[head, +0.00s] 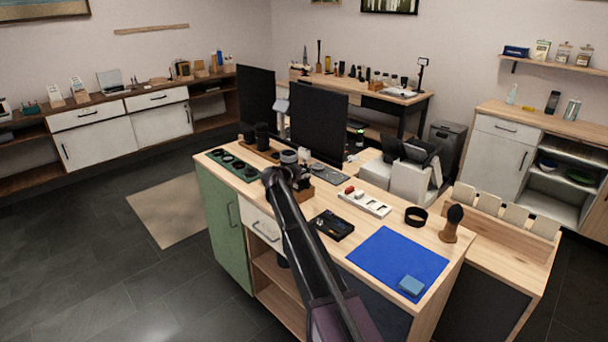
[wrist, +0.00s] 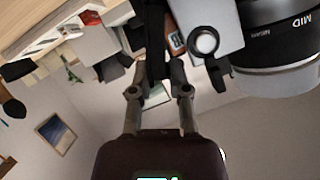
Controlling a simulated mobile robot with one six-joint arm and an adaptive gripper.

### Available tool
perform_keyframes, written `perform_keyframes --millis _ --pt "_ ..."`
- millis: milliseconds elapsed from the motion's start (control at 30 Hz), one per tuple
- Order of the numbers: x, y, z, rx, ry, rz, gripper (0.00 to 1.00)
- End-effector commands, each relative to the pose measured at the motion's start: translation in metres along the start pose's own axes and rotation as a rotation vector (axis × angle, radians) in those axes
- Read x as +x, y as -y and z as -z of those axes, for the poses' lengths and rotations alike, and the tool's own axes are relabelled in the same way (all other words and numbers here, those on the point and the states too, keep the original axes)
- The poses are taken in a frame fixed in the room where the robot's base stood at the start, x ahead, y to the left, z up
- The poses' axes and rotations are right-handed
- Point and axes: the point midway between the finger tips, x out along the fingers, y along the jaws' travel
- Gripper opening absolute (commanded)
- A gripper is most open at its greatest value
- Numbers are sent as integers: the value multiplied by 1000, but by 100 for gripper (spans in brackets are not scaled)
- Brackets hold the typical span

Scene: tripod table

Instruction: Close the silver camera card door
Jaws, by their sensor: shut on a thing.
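A silver camera body (wrist: 222,18) with a large black lens (wrist: 275,45) fills the upper right of the wrist view. It has a round, pale-centred knob on its side. My gripper (wrist: 160,92) points toward a dark narrow part (wrist: 157,45) beside the silver body and is shut on it. I cannot tell whether this part is the card door, nor how far the door stands open. In the head view my gripper (head: 282,175) is at the back of the desk. It is dark and small there, and my arm hides part of the camera's place.
A blue mat (head: 385,258) bears a light-blue block (head: 411,285).

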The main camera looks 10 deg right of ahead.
Motion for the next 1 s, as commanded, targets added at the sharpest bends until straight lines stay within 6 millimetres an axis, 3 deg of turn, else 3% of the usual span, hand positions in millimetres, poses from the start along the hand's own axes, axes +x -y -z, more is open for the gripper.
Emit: perform_keyframes --millis 267,300,400,433,833,1000 --pt "0 0 -1 2 3 -1 0" --pt "0 0 -1 2 3 -1 26" --pt "0 0 -1 2 2 -1 55" --pt "0 0 -1 2 2 -1 58" --pt "0 0 1 1 -1 3 57" --pt "-1 4 11 -3 -18 35 57"
